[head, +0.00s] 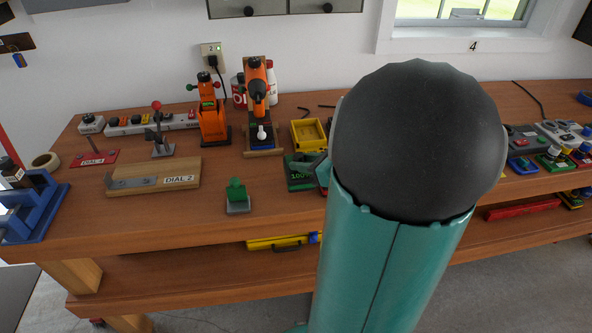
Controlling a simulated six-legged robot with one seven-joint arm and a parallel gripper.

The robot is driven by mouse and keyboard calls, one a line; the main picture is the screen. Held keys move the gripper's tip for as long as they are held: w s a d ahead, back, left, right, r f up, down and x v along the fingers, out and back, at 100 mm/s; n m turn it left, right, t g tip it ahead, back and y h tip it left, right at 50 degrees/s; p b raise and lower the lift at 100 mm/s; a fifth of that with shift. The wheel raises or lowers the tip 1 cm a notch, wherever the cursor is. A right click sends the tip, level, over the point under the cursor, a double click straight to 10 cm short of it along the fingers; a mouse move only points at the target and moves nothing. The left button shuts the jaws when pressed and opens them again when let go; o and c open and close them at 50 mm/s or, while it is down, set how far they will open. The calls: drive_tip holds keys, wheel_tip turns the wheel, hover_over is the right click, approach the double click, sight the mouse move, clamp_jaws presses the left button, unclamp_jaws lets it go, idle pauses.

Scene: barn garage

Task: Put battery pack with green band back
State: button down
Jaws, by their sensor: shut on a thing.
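My arm's large dark rounded joint and teal link fill the middle right of the head view. I cannot make out a battery pack with a green band. An orange tool (209,112) with a small green patch stands on a dark base on the wooden workbench (150,222). An orange drill-like tool (257,85) stands upright beside it on a wooden stand, with blue at its foot. A green block (237,193) on a grey base sits near the front edge.
A wooden board marked DIAL 2 (154,176), a red plate marked DIAL 4 (95,157), a power strip (150,122) and a blue vise-like fixture (30,212) occupy the left. A yellow tray (308,134) is beside my arm. Several devices stand at right.

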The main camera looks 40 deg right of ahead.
sight(300, 174)
drive_tip(key=shift+w+f, duration=0.5)
drive_tip(key=shift+f, duration=0.05)
drive_tip(key=shift+w+f, duration=0.25)
drive_tip(key=shift+f, duration=1.5)
drive_tip(key=shift+f, duration=0.15)
drive_tip(key=c, duration=1.1)
unclamp_jaws()
